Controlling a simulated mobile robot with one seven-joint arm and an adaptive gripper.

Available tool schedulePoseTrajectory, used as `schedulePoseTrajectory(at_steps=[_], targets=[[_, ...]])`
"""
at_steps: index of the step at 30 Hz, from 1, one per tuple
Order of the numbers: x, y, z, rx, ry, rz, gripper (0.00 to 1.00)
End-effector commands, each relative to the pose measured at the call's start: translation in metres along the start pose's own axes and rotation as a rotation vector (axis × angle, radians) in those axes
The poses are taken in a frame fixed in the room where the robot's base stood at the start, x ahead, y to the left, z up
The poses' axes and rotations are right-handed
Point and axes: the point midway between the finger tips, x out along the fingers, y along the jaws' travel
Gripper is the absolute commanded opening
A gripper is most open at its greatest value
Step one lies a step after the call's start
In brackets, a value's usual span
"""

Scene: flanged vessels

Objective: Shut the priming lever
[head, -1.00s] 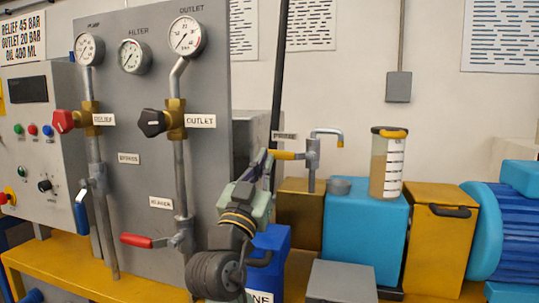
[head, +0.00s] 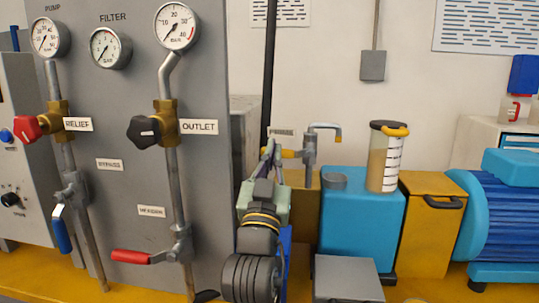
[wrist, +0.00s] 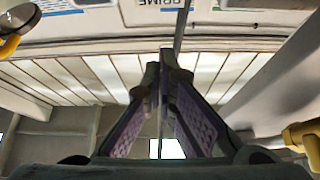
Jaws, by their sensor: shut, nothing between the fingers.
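The priming lever (head: 289,154) has a yellow handle. It points left from a grey valve body (head: 309,153) with a curved spout, below the PRIME label (head: 282,132). My gripper (head: 271,145) is shut and empty. In the head view its fingertips overlap the left end of the handle, which they hide; I cannot tell whether they touch it.
The grey panel with the red relief knob (head: 27,127), black outlet knob (head: 145,131) and red-handled lever (head: 130,257) stands left. A blue tank (head: 362,222) with a clear reservoir (head: 384,160) stands right. A grey box (head: 347,279) is in front.

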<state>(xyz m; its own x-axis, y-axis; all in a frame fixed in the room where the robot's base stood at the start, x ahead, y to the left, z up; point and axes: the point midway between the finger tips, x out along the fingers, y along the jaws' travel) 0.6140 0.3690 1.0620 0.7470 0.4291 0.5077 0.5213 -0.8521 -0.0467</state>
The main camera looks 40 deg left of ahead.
Motion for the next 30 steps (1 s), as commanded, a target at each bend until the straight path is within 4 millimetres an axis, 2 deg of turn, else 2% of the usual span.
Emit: schedulePoseTrajectory(at_steps=[3, 10, 12, 18, 30], targets=[[0.029, 0.000, -0.003, 0.000, -0.001, 0.001, 0.00], [0.077, 0.000, -0.003, 0.001, -0.001, 0.000, 0.00], [0.067, -0.001, 0.016, 0.000, -0.006, -0.001, 0.00], [0.060, -0.001, 0.034, 0.001, -0.002, -0.001, 0.00], [0.058, -0.001, 0.038, 0.002, 0.000, -0.001, 0.00]])
